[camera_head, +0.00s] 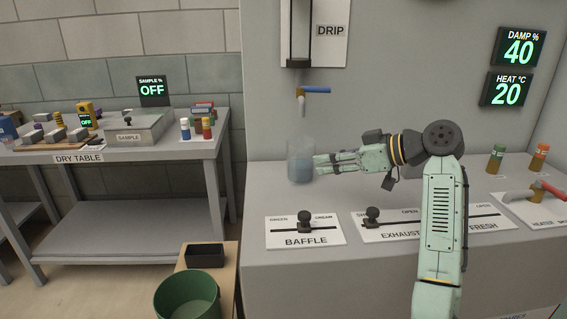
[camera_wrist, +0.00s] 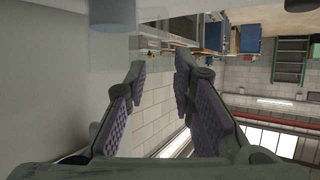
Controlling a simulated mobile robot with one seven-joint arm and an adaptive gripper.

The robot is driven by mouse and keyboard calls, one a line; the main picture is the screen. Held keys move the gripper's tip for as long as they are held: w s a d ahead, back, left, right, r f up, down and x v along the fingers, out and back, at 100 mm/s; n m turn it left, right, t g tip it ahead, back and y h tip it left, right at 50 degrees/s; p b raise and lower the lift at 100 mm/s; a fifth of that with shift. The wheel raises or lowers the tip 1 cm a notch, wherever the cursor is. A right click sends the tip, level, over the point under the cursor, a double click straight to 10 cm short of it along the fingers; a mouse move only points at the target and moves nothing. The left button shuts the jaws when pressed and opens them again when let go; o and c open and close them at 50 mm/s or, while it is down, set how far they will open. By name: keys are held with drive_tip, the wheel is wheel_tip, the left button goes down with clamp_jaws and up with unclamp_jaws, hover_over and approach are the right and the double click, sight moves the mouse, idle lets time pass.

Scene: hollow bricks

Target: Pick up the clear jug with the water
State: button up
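The clear jug (camera_head: 300,165) stands upright on the grey bench below the drip tap, with bluish water in its lower part. My gripper (camera_head: 318,163) reaches in from the right, roughly level, with its fingertips at the jug's right side. I cannot tell whether they touch it. In the wrist view my gripper (camera_wrist: 160,66) shows two purple-padded fingers apart with nothing between them. A pale see-through shape with a blue-grey part, likely the jug (camera_wrist: 112,14), is at the top of that view, beyond the fingertips.
The tap (camera_head: 302,98) with a blue handle hangs above the jug. The baffle slider panel (camera_head: 306,232) and exhaust panel (camera_head: 400,236) lie in front. Two small bottles (camera_head: 496,158) stand at right. A green bucket (camera_head: 187,300) is below left, near the dry table (camera_head: 110,150).

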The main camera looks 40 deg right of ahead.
sight(293, 180)
drive_tip(key=p+x, duration=0.1)
drive_tip(key=x, duration=0.4)
drive_tip(key=shift+s, duration=0.1)
drive_tip(key=shift+s+f+p+x, duration=0.15)
drive_tip(key=shift+p+x, duration=0.4)
drive_tip(key=shift+x, duration=0.85)
drive_tip(key=shift+s+f+p+x, duration=0.15)
drive_tip(key=shift+p+x, duration=0.4)
drive_tip(key=shift+x, duration=0.8)
drive_tip(key=shift+w+a, duration=0.1)
drive_tip(key=shift+c, duration=0.4)
clamp_jaws()
